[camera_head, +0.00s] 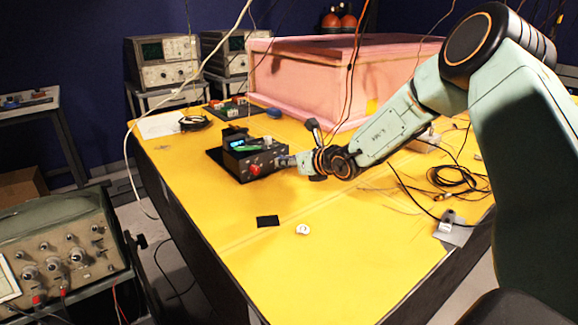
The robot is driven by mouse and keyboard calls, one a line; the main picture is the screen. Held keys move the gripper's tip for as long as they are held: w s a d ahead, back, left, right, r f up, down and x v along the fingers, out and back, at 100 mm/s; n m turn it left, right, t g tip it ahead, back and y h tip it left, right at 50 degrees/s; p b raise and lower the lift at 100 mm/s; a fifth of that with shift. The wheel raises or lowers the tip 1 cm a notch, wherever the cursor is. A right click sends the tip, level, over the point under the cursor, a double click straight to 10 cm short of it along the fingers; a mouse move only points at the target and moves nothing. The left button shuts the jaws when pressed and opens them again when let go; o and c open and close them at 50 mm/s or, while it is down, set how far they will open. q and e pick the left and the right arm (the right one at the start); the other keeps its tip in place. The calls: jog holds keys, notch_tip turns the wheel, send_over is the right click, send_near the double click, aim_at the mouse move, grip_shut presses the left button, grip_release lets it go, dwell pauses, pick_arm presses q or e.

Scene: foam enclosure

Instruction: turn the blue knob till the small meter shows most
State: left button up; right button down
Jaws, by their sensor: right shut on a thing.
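A small dark box (238,165) stands on the yellow table, with a red knob (255,169) on its front panel and something green (243,149) on top. My right gripper (283,161) reaches in from the right and is shut at the right end of that front panel. Its jaws cover what they hold, which by its place is the blue knob; its colour does not show. I cannot make out the small meter or its reading at this size. My left gripper is not in view.
The yellow table (330,262) is mostly clear in front, with a black square (268,221) and a small white round piece (302,229). A pink foam enclosure (300,75) stands behind. Black cables (455,178) lie at right. An instrument (60,250) stands at left.

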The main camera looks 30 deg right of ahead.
dwell(0.5)
jog(key=c, duration=1.2)
grip_release()
jog(key=shift+w+a, duration=0.1)
jog(key=shift+w, duration=0.05)
jog(key=shift+o, duration=0.2)
jog(key=shift+s, duration=0.25)
jog(key=shift+s+r, duration=0.2)
jog(key=shift+s, duration=0.05)
jog(key=v, duration=0.4)
jog(key=shift+s+r, duration=0.1)
jog(key=shift+s, duration=0.1)
jog(key=shift+s+d+r, duration=0.15)
jog(key=shift+s+d, duration=0.1)
jog(key=shift+v, duration=0.85)
